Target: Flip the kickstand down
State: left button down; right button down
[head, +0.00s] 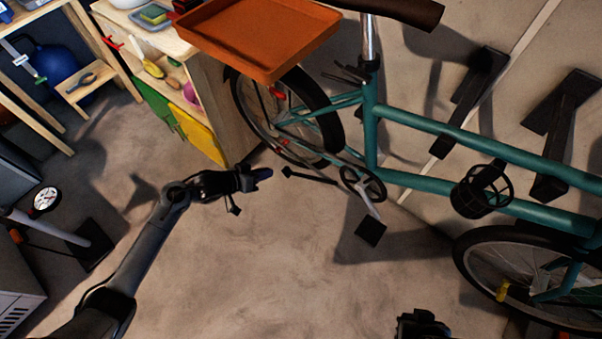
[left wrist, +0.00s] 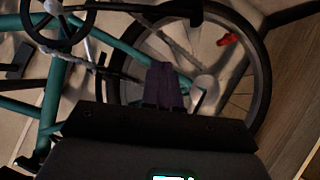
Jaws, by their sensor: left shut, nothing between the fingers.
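The teal bicycle (head: 455,187) stands along the wall. A thin dark bar that looks like the kickstand (head: 315,178) runs back from near the crank, roughly level, low beside the rear wheel. It seems to show as a bar in the left wrist view (left wrist: 115,71), its end partly hidden by my fingers. My left gripper (head: 266,173) is shut and empty, just left of the bar's dark end. In the left wrist view its closed fingers (left wrist: 165,84) overlap the rear wheel; contact is unclear. A dark part at the bottom edge is likely my right gripper (head: 422,325), its fingers unclear.
A pedal (head: 371,231) hangs below the chainring (head: 362,184). An orange tray (head: 258,35) lies above the rear wheel. A wooden shelf unit (head: 215,105) stands behind the wheel, and a floor pump (head: 80,238) stands left. The floor in front of the bicycle is clear.

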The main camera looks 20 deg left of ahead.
pick_arm(q)
jog(key=b, duration=0.7)
send_over(292, 174)
jog(key=s, duration=0.2)
notch_tip(292, 174, down, 7)
jog(key=shift+d+f+b, duration=0.3)
jog(key=shift+f+b, duration=0.15)
jog(key=shift+f, duration=0.45)
jog(key=shift+w, duration=0.1)
jog(key=shift+f, duration=0.1)
